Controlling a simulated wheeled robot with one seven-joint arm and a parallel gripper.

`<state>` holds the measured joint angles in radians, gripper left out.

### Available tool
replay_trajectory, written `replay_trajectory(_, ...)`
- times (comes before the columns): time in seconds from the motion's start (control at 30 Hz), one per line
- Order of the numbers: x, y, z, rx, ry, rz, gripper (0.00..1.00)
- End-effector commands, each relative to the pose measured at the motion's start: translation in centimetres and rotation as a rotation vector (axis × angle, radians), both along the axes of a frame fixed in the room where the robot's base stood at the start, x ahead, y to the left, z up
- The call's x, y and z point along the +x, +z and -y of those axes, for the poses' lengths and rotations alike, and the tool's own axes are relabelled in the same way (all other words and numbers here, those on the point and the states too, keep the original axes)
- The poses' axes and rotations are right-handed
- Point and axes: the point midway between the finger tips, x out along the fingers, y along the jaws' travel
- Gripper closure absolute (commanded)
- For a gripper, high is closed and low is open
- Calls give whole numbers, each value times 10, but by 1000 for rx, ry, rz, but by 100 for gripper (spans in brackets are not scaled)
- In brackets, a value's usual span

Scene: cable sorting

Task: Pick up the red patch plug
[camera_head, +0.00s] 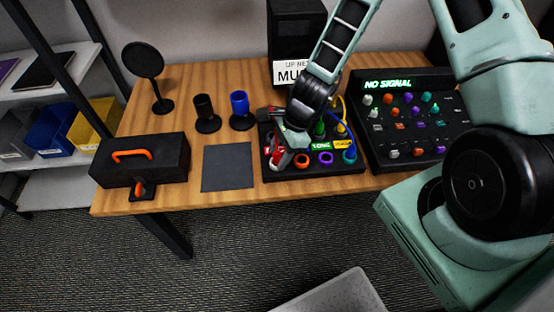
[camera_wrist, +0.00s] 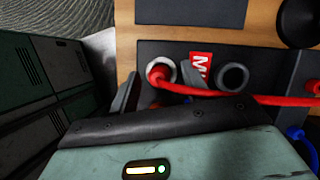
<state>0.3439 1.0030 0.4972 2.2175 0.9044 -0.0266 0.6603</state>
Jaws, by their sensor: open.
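The red patch plug (camera_wrist: 158,73) sits in a pale ring socket on the dark patch board (camera_wrist: 153,49) in the wrist view. A red cable (camera_wrist: 225,95) runs from it to the right. My gripper (camera_wrist: 160,88) is open, with one finger on each side of the plug in this picture. I cannot tell whether the fingers touch it. In the head view my gripper (camera_head: 284,142) is over the left part of the patch board (camera_head: 310,173) and partly hides the red items there.
A dark empty-looking socket (camera_wrist: 232,76) and a red label (camera_wrist: 201,64) are beside the plug. A blue cable (camera_wrist: 298,135) lies to the right. In the head view a button console (camera_head: 408,151) stands right of the board, a dark mat (camera_head: 228,167) left.

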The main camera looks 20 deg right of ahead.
Motion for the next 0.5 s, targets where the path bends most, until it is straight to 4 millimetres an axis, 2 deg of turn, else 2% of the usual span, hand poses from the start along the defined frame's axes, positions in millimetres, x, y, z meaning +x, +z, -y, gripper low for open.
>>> replay_trajectory(0.03, 0, 0, 0, 0, 0, 0, 53)
replay_trajectory(0.07, 0, 0, 0, 0, 0, 0, 58)
replay_trajectory(0.2, 0, 0, 0, 0, 0, 0, 97)
replay_trajectory(0.23, 0, 0, 0, 0, 0, 0, 100)
replay_trajectory(0.5, 0, 1, 0, 0, 0, 0, 100)
